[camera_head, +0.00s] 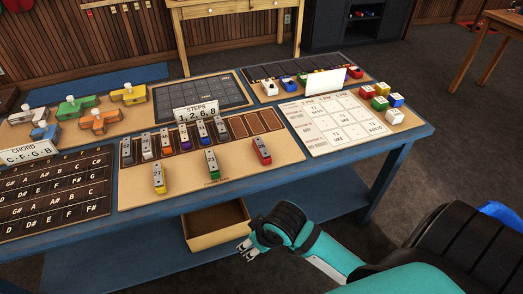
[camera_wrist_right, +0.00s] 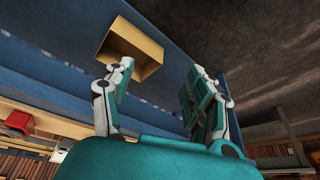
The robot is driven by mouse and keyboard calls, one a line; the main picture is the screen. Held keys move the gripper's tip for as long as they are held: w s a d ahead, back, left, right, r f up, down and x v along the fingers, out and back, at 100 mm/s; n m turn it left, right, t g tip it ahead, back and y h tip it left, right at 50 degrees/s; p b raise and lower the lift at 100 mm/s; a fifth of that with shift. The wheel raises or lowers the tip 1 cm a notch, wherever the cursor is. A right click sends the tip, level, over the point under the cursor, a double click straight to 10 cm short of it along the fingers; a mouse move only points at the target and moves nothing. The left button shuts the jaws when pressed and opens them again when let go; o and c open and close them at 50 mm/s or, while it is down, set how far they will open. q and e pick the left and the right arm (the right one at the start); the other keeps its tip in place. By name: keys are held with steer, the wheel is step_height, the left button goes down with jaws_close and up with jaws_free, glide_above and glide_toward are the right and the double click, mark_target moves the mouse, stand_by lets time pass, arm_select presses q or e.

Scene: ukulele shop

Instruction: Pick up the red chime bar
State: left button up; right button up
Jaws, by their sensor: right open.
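The red chime bar (camera_head: 261,151) lies on the tan board at the front of the blue table, at the right end of a loose front row. A green chime bar (camera_head: 212,163) and a yellow chime bar (camera_head: 159,178) lie to its left. My right gripper (camera_head: 246,250) is in front of the table, below and apart from the red bar. In the wrist view the right gripper (camera_wrist_right: 160,82) has its fingers spread with nothing between them. A red object (camera_wrist_right: 17,122) shows at the left edge there; I cannot tell whether it is the bar. My left gripper is not in view.
Several dark and purple bars stand in a slotted brown rack (camera_head: 258,122) behind. A steps card (camera_head: 196,112) and a grid sheet (camera_head: 345,122) are nearby. The blue table's front edge (camera_head: 330,160) lies between gripper and bar. An open box (camera_head: 216,226) sits on the lower shelf.

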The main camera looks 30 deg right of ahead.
steer(key=w+d+r, duration=0.2)
steer(key=w+r, duration=0.3)
steer(key=w, duration=0.2)
steer(key=m+h, duration=0.2)
steer(key=m, duration=0.3)
glide_toward(262, 147)
steer(key=p+x, duration=0.1)
steer(key=x, duration=0.4)
steer(key=shift+s+f, duration=0.1)
steer(key=shift+w+p+x, duration=0.1)
steer(key=shift+p+x, duration=0.1)
steer(key=shift+x, duration=1.15)
steer(key=shift+w+p+x, duration=0.15)
steer(key=shift+x, duration=1.15)
jaws_close()
